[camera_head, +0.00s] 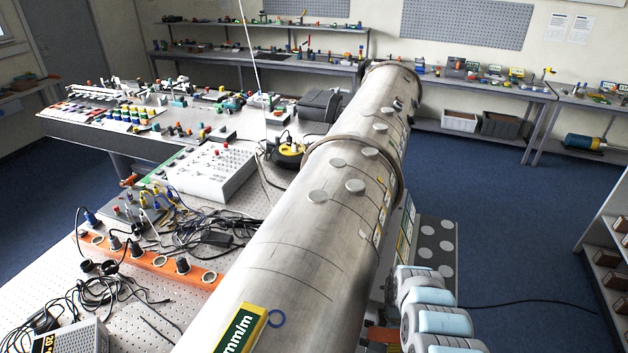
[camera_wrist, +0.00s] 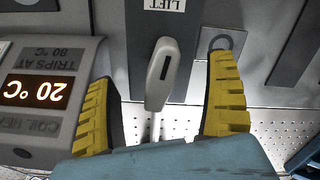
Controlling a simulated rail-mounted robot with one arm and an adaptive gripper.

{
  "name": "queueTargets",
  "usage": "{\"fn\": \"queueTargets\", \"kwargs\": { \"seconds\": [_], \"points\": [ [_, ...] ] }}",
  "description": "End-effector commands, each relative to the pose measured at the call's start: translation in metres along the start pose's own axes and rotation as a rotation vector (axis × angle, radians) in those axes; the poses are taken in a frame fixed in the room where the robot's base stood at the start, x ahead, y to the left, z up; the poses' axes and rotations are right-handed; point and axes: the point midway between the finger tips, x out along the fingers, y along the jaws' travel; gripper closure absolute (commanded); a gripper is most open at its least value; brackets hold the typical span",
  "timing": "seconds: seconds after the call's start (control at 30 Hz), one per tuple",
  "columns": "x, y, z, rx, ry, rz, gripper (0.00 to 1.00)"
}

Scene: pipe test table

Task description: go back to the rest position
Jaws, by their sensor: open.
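My gripper (camera_wrist: 163,68) shows in the wrist view as two yellow ribbed fingers, spread wide apart with nothing held. A pale grey lever (camera_wrist: 161,72) with a dark slot stands in the gap between them, with clear space on both sides. Its depth relative to the fingertips is hard to tell. In the head view my grey and light-blue arm links rise at the lower right, beside the large pipe; my gripper is not visible there.
A grey box with a lit 20 °C display (camera_wrist: 38,92) is close to the left finger. An upside-down LIFT label (camera_wrist: 165,4) is above the lever. The big steel pipe (camera_head: 310,235) runs along the perforated table (camera_head: 115,335), with cables and an orange socket strip (camera_head: 150,262) left of it.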

Motion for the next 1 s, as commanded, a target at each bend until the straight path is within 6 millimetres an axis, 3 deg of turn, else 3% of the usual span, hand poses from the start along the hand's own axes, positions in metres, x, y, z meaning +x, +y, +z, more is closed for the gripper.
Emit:
{"fn": "queueTargets", "kwargs": {
  "seconds": [0.43, 1.0],
  "points": [
    [-0.0001, -0.0005, 0.0000, 0.269, 0.000, -0.001, 0.13],
    [0.0000, -0.0004, 0.0002, 0.307, 0.000, -0.001, 0.13]
  ]
}}
